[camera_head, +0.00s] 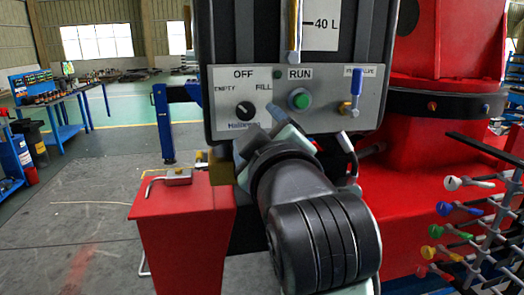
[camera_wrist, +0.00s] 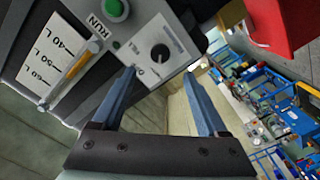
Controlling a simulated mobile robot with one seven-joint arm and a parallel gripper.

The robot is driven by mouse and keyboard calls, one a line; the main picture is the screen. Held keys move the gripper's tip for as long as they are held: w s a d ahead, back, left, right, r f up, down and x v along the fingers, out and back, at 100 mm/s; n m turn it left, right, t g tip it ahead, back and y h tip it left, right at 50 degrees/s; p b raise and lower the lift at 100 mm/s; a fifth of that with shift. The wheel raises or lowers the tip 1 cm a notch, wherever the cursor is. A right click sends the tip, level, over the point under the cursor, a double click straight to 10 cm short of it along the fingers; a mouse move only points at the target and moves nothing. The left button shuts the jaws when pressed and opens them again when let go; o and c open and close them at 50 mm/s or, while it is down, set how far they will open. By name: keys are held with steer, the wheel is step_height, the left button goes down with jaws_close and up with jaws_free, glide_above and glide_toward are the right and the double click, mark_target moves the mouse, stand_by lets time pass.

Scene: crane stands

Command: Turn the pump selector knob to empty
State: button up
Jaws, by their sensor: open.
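The black round pump selector knob (camera_head: 245,109) sits on the light grey control panel (camera_head: 222,76), with OFF above it, EMPTY to its upper left and FILL to its upper right. Its pointer setting is too small to read surely. In the wrist view the knob (camera_wrist: 160,53) shows ahead of and between the two blue fingertips. My gripper (camera_head: 258,132) is just below and right of the knob in the head view. In the wrist view my gripper (camera_wrist: 159,72) is open and empty, its fingers apart and not visibly closed around the knob.
On the panel are a green RUN button (camera_head: 299,99) and a blue-handled valve (camera_head: 356,88). A level gauge with a 40 L scale (camera_head: 321,24) stands above. A red stand (camera_head: 184,230) is below left, and a rack of coloured knobs (camera_head: 470,225) is at right.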

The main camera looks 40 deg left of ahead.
steer(key=v, duration=0.3)
steer(key=shift+s+d+b, duration=0.25)
steer(key=shift+b, duration=0.05)
steer(key=s+d+r+m+t+h, duration=0.1)
steer(key=d+r+m+t+h, duration=0.3)
steer(key=d, duration=0.4)
steer(key=s+d+r+m+t+h, duration=0.2)
steer(key=d+r+m+t+h, duration=0.3)
steer(key=d+m, duration=0.3)
steer(key=s+d+r+m+t+h, duration=0.2)
steer(key=d+r+m+t+h, duration=0.2)
steer(key=d, duration=0.5)
steer(key=r+m+t, duration=0.1)
steer(key=m+t, duration=0.1)
steer(key=m, duration=0.1)
steer(key=shift+t+h, duration=0.3)
